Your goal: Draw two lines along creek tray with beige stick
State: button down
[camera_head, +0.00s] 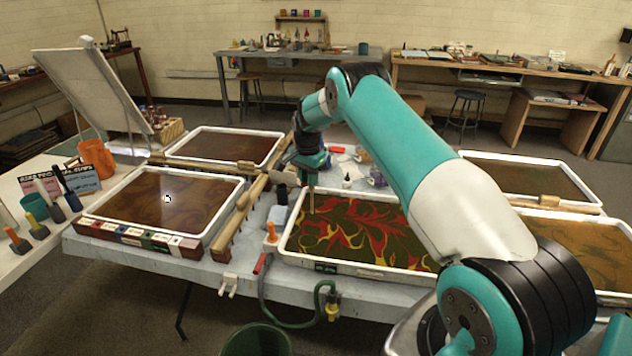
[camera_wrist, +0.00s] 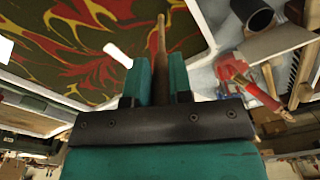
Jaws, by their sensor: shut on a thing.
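A white-rimmed tray (camera_head: 400,272) with dark green liquid swirled in red and yellow stands at the middle of the table. The small dark label on its front is too small to read, so I cannot tell its name. My gripper (camera_head: 311,165) is over the back left part of this tray, shut on a thin beige stick (camera_head: 311,200). The stick points down, its lower end over the patterned liquid. I cannot tell whether the tip touches it. In the wrist view the stick (camera_wrist: 161,35) stands between my two teal fingers, with the tray's pattern (camera_wrist: 85,45) beside it.
Brown-filled trays stand to the left, front (camera_head: 150,233) and back (camera_head: 240,131). More trays lie to the right, partly behind my arm. Long wooden tools (camera_head: 240,215) lie between the left and middle trays. An orange-topped object (camera_head: 271,238) stands near the middle tray's left side.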

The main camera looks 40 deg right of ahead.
jog(key=shift+w+a+r+p, duration=0.15)
jog(key=shift+r+p, duration=0.15)
jog(key=shift+r, duration=0.4)
jog(key=shift+w+a+r+p, duration=0.1)
jog(key=shift+r+p, duration=0.15)
jog(key=shift+r, duration=0.4)
jog(key=shift+w+a+r+p, duration=0.15)
jog(key=shift+r+p, duration=0.15)
jog(key=shift+r, duration=0.4)
